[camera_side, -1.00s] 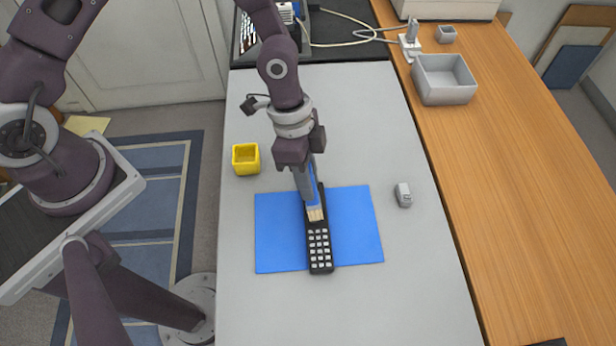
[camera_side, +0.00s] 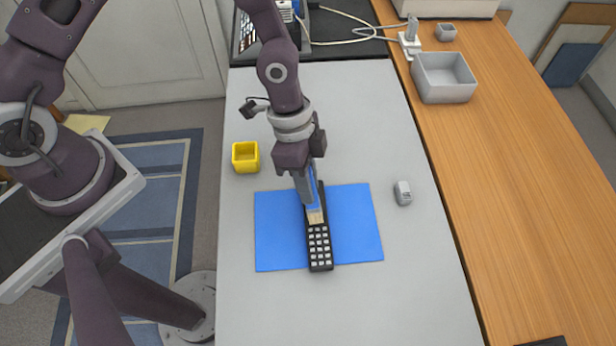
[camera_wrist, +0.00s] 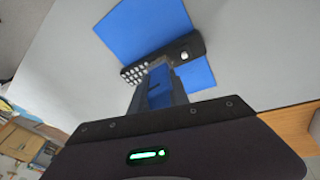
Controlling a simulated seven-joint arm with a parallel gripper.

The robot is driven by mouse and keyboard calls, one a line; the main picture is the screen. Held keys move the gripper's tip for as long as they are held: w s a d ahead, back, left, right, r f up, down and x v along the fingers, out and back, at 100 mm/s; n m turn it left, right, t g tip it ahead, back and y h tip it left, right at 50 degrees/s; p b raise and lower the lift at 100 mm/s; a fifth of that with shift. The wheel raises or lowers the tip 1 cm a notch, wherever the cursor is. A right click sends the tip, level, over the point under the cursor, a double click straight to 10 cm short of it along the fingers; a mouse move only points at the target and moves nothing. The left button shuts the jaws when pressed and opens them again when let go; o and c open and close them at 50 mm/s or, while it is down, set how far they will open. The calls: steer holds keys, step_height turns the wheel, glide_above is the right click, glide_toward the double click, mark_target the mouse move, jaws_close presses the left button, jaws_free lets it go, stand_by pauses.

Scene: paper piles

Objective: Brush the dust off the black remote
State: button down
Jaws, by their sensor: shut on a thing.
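The black remote (camera_side: 319,245) lies on a blue sheet (camera_side: 358,225) on the grey table, its light buttons showing at the near end. My gripper (camera_side: 307,188) is above the remote's far half, shut on a brush (camera_side: 316,215) with a blue handle and pale bristles. The bristles are at the remote just beyond the buttons; I cannot tell how firmly they touch. In the wrist view the remote (camera_wrist: 188,48) shows beyond my gripper (camera_wrist: 158,98), which partly covers it. I cannot make out any dust.
A yellow open box (camera_side: 246,157) stands left of the sheet. A small grey object (camera_side: 403,193) lies to its right. A grey bin (camera_side: 443,78) stands on the wooden counter (camera_side: 510,170). The table's near part is clear.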

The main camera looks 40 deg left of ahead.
steer(key=shift+w+a, duration=0.85)
steer(key=shift+s+d, duration=0.85)
steer(key=shift+w+a, duration=0.85)
steer(key=shift+s+d, duration=0.85)
steer(key=shift+w+a, duration=0.4)
steer(key=shift+a, duration=0.05)
steer(key=shift+r, duration=3.45)
steer(key=shift+f, duration=3)
